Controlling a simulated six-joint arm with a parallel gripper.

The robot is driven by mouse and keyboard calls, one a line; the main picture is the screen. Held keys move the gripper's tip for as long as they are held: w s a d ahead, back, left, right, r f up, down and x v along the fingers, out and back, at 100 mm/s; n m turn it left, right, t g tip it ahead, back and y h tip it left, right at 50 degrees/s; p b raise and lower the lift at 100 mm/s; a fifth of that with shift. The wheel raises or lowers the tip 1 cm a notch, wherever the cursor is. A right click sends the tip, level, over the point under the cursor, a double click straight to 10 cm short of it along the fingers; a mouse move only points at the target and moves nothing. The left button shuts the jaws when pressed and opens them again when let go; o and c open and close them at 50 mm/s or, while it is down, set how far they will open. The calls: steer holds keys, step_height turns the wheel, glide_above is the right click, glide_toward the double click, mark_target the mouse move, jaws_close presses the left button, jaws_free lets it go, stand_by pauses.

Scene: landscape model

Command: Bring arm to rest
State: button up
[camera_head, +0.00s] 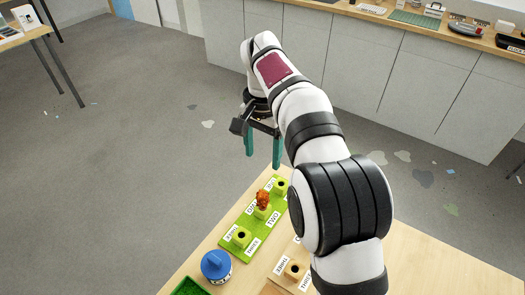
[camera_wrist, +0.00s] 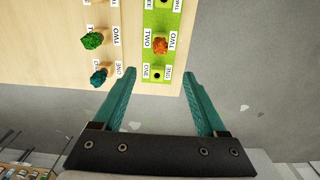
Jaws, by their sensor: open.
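My gripper (camera_head: 263,150) has two teal fingers, spread apart with nothing between them. It hangs above the far end of a wooden table (camera_head: 215,252). In the wrist view my gripper (camera_wrist: 157,82) points toward a green strip (camera_wrist: 160,55) with several sockets and labels. An orange tree-like piece (camera_head: 263,197) stands in the socket labelled TWO; it also shows in the wrist view (camera_wrist: 161,45). The sockets labelled ONE and THREE look empty. My arm hides part of the table's right side.
A blue-lidded jar (camera_head: 216,265) stands at the table's front left, near a green tray (camera_head: 190,287). A wooden strip has a socket (camera_head: 294,270); the wrist view shows green (camera_wrist: 92,40) and teal (camera_wrist: 98,76) pieces there. A workbench (camera_head: 400,45) lines the back; floor is open at left.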

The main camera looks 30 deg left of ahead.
steer(key=s+d+r+m, duration=0.1)
steer(key=s+d+r, duration=0.15)
steer(key=d, duration=0.65)
steer(key=s+d+r+m, duration=0.1)
steer(key=d+r, duration=0.2)
steer(key=d, duration=0.7)
steer(key=s+d+f+m+y, duration=0.1)
steer(key=s+d+f, duration=0.2)
steer(key=s+d, duration=0.3)
steer(key=s+d+f+m, duration=0.2)
steer(key=s+d+f, duration=0.2)
steer(key=s+d, duration=0.3)
steer(key=s, duration=0.5)
steer(key=shift+s+d+m+y, duration=0.3)
steer(key=shift+y, duration=0.1)
steer(key=shift+f, duration=0.1)
